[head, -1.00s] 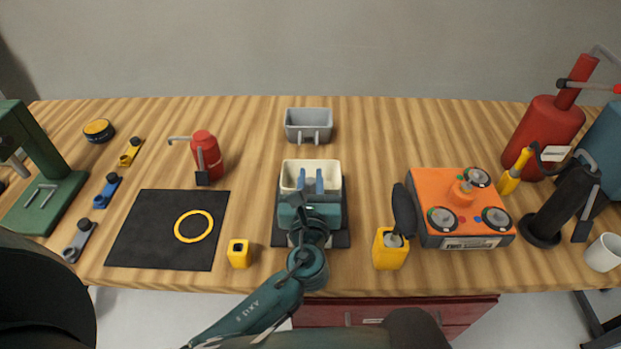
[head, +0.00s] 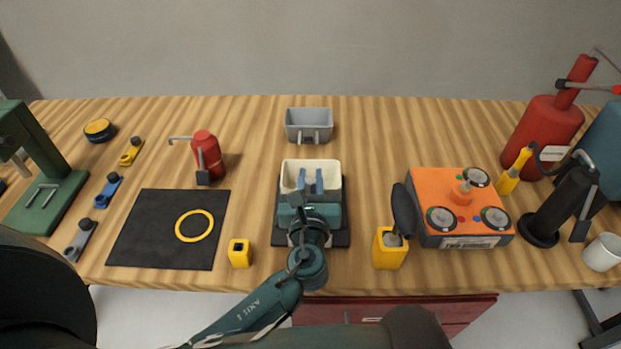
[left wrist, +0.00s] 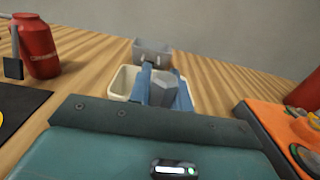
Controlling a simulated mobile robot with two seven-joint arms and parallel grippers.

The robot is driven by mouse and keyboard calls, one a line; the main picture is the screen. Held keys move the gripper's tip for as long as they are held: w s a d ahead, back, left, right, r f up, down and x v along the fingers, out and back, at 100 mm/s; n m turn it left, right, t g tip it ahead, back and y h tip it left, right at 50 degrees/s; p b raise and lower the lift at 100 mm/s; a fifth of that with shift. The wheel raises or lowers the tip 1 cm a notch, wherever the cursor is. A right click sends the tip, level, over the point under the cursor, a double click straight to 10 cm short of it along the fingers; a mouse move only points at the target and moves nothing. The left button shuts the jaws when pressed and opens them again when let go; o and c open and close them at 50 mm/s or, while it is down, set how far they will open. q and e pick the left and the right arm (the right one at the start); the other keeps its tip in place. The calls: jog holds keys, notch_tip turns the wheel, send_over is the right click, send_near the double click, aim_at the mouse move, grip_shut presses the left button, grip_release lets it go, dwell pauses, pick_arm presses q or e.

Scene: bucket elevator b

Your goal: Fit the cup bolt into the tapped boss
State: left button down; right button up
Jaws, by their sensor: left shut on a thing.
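My left gripper (head: 310,182) reaches in over the near side of a cream bucket (head: 330,165), with its two blue fingers at the bucket's opening. In the left wrist view, the fingers (left wrist: 163,88) are shut on a grey faceted piece (left wrist: 162,92), which looks like the cup bolt's head. The cream bucket also shows there, behind the fingers (left wrist: 122,80). The bolt's tip and the tapped boss are hidden by the gripper and the bucket, so I cannot tell whether they touch. My right gripper is not in view.
A grey bucket (head: 310,120) stands behind. An orange box with dials (head: 425,185) and a yellow holder (head: 388,250) are to the right. A black mat (head: 150,225) with a yellow ring (head: 194,226) and a red bottle (head: 207,155) are to the left.

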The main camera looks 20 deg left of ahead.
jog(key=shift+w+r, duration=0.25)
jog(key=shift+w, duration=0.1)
pick_arm(q)
jog(key=shift+f+b, duration=0.35)
jog(key=shift+f, duration=0.2)
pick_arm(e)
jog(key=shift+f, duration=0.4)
pick_arm(q)
jog(key=shift+f+b, duration=0.35)
jog(key=shift+f, duration=0.2)
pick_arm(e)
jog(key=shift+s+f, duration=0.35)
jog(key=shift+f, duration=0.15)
pick_arm(q)
jog(key=shift+f, duration=0.2)
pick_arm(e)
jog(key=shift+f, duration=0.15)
pick_arm(q)
jog(key=c, duration=1.5)
grip_release()
jog(key=shift+c, duration=0.2)
jog(key=shift+o, duration=1.7)
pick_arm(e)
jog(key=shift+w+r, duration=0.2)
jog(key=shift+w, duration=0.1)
pick_arm(q)
jog(key=shift+f, duration=0.1)
